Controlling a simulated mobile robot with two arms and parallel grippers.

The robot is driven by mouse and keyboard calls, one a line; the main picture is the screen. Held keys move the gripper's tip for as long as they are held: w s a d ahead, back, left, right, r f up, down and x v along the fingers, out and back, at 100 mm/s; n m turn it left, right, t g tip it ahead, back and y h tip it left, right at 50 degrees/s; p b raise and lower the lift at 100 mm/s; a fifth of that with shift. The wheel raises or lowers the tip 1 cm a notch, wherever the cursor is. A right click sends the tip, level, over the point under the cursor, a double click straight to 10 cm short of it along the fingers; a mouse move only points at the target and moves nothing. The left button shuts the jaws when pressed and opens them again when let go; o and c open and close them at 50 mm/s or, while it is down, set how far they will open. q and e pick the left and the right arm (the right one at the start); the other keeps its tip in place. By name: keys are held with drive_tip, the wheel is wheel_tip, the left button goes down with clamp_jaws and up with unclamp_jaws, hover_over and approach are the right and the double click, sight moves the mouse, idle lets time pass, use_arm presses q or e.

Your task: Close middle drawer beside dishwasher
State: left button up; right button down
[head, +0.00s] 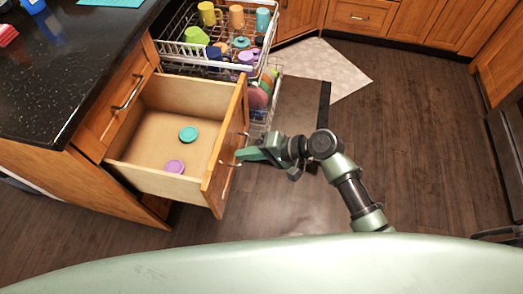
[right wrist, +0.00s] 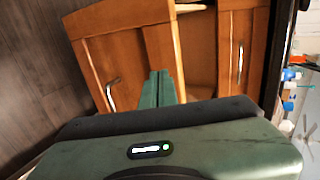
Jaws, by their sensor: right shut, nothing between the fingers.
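The middle drawer (head: 165,92) is pulled far out of the wooden cabinet in the head view. A teal lid (head: 188,134) and a purple lid (head: 175,166) lie inside it. My right gripper (head: 239,155) is shut and empty at the outer side of the drawer front (head: 218,178), close to its metal handle (head: 228,163). In the right wrist view my right gripper (right wrist: 157,76) points at the wooden drawer front (right wrist: 103,62), with a handle (right wrist: 112,93) to its left. I cannot tell whether the fingertips touch the wood. My left gripper is not in view.
The dishwasher's racks (head: 215,55), holding cups and dishes, are pulled out beyond the drawer. A dark counter (head: 60,80) stands at left, above a shut upper drawer (head: 118,95). The wooden floor (head: 420,130) at right is clear.

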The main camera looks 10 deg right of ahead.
sight(220, 153)
drive_tip(key=a, duration=0.2)
drive_tip(key=w+a, duration=0.1)
drive_tip(key=a, duration=0.1)
drive_tip(key=shift+w+f, duration=0.1)
drive_tip(key=shift+w, duration=0.05)
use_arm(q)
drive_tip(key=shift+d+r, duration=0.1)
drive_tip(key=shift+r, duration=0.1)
use_arm(e)
drive_tip(key=shift+a, duration=0.1)
use_arm(q)
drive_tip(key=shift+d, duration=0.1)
drive_tip(key=shift+p, duration=0.3)
